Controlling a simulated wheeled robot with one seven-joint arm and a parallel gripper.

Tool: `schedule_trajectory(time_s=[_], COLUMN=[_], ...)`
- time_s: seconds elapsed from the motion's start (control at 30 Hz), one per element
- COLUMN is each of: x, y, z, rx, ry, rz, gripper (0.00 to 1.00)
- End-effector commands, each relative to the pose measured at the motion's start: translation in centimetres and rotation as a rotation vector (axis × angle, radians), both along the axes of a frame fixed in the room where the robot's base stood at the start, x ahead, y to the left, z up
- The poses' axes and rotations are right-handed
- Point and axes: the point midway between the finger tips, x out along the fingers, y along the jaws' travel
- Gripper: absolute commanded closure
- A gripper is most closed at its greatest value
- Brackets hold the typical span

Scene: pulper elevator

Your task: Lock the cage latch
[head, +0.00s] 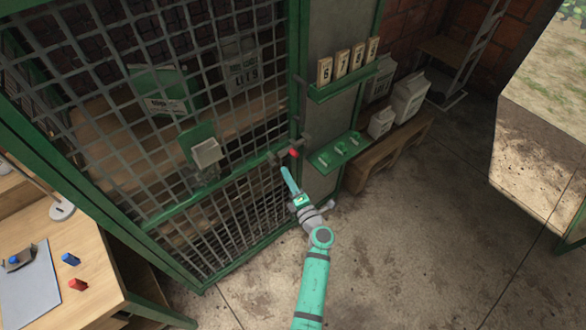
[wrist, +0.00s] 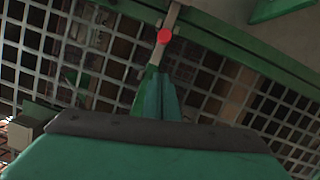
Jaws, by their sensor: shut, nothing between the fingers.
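The cage latch (head: 281,153) is a grey metal bar with a red knob (head: 294,153), at the right edge of the green-framed mesh cage (head: 218,186). In the wrist view the red knob (wrist: 165,36) sits on the grey latch bar (wrist: 172,16), just beyond my fingertips. My gripper (head: 286,171) is shut and empty, just below the knob in the head view. In the wrist view my gripper (wrist: 158,75) points at the lower end of the bar. I cannot tell whether the fingers touch the latch, or whether it is locked.
A green shelf (head: 342,82) with numbered wooden tags and a green ledge (head: 338,152) are right of the latch. A wooden bench (head: 392,150) with pale containers stands beyond. A wooden table (head: 95,262) is at lower left. Floor at right is clear.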

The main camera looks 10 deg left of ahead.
Motion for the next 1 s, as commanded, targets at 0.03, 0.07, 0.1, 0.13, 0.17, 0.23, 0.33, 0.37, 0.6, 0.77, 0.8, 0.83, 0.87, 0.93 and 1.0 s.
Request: schedule_trajectory(time_s=[0.03,0.07,0.1,0.13,0.17,0.23,0.33,0.37,0.6,0.77,0.8,0.83,0.87,0.93,1.0], x=[-1.1,-1.7,-2.3,-2.9,-3.4,-4.5,-5.7,-6.0,-7.3,-7.4,-7.4,-7.4,-7.4,-7.4,-7.4], y=[-0.9,-1.2,-1.6,-1.9,-2.2,-3.0,-3.9,-4.2,-5.1,-5.1,-5.2,-5.2,-5.1,-5.0,-4.8], z=[-0.2,-0.2,-0.3,-0.3,-0.3,-0.4,-0.4,-0.5,-0.5,-0.5,-0.5,-0.5,-0.5,-0.5,-0.5], rx=[-0.001,-0.001,-0.001,-0.001,-0.001,-0.001,-0.001,-0.002,-0.001,-0.001,-0.001,-0.001,-0.001,-0.001,-0.002], ry=[0.002,0.002,0.002,0.002,0.002,0.002,0.001,0.002,0.001,0.001,0.001,0.001,0.001,0.001,0.001], rz=[-0.006,-0.005,-0.005,-0.004,-0.004,-0.006,-0.007,-0.008,-0.008,-0.009,-0.009,-0.009,-0.009,-0.007,-0.002], gripper=[1.0,1.0,1.0,1.0,1.0,1.0,1.0,1.0,1.0,1.0,1.0,1.0,1.0,1.0,1.0])
